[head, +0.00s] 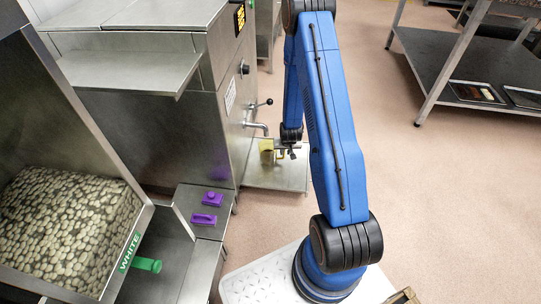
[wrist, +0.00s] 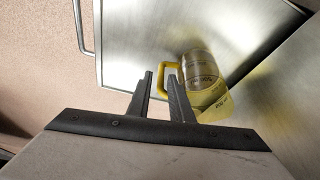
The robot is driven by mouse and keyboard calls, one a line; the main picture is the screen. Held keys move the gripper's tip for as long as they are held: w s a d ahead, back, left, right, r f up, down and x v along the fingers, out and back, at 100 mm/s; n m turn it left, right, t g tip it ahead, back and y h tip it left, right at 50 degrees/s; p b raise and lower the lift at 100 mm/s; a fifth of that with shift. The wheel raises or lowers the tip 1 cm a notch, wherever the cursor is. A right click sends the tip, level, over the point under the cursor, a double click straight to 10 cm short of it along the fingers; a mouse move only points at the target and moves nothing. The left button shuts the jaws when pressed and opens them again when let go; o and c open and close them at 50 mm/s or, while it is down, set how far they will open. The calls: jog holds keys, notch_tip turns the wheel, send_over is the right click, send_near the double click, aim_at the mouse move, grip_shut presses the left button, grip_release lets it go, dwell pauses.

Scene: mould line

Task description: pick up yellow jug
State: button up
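The yellow jug (head: 266,151) stands on a low steel shelf (head: 290,177) below the tap of the steel machine in the head view. In the wrist view the jug (wrist: 200,72) is a clear yellowish vessel with markings and a yellow handle (wrist: 163,78) on its left side. My gripper (wrist: 160,76) is open, with its two fingers apart and the handle showing at and between the fingertips. I cannot tell whether a finger touches the handle. In the head view my gripper (head: 287,153) is beside the jug on its right, small and partly hidden by my arm.
The machine (head: 180,110) with its tap (head: 257,126) and lever stands directly beside the shelf. Purple items (head: 204,219) lie on a steel ledge at left. A bin of pale pieces (head: 65,225) labelled WHITE is front left. A steel rack (head: 470,70) stands back right; floor between is clear.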

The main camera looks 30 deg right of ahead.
aim_at(284, 154)
jog(key=x, duration=0.5)
jog(key=shift+a, duration=0.15)
jog(key=shift+r, duration=0.1)
grip_shut()
dwell(1.2)
